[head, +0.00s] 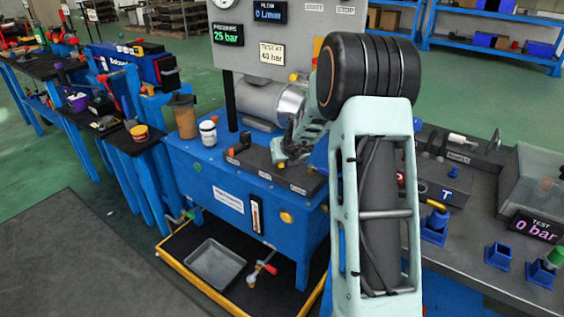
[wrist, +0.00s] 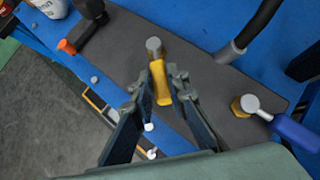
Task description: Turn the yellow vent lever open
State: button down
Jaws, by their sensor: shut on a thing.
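The yellow vent lever (wrist: 160,83) shows in the wrist view, with a round grey cap (wrist: 154,46) at its upper end. It lies on a dark block between the two fingers of my gripper (wrist: 157,88), which is shut on it. In the head view my gripper (head: 284,152) reaches down to the dark valve block (head: 262,172) on top of the blue power unit (head: 225,180).
A blue-handled lever (wrist: 292,130) stands right of my gripper, and a black handle with an orange end (wrist: 80,35) stands at upper left. A black hose (wrist: 250,35) rises behind. A pressure display (head: 227,34) reads 25 bar; the test display (head: 536,226) reads 0 bar.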

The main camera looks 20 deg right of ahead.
jog(key=shift+a+f, duration=0.1)
jog(key=shift+w+a+m+h+b, duration=0.1)
jog(key=shift+a+m+h+b, duration=0.55)
jog(key=shift+m+h+b, duration=0.4)
jog(key=shift+w+a+m+g+h, duration=0.25)
jog(key=shift+a+m+g+h, duration=0.35)
jog(key=shift+m, duration=0.55)
jog(key=m+h+p, duration=0.1)
jog(key=a+m, duration=0.1)
jog(key=shift+w+a+r+m+g+h+p, duration=0.2)
jog(key=shift+w+m+g+h+p, duration=0.1)
jog(key=shift+w+g+h+p, duration=0.1)
jog(key=shift+w+a+f+m+g+h+p, duration=0.1)
jog(key=shift+w+a+m+g+h+p, duration=0.2)
jog(key=shift+m+p, duration=0.3)
jog(key=shift+w+a+m+g+h+p, duration=0.15)
jog(key=shift+w+m+g+h+p, duration=0.1)
jog(key=shift+m+g+h+p, duration=0.35)
jog(key=shift+m, duration=0.3)
jog(key=c, duration=1.9)
grip_release()
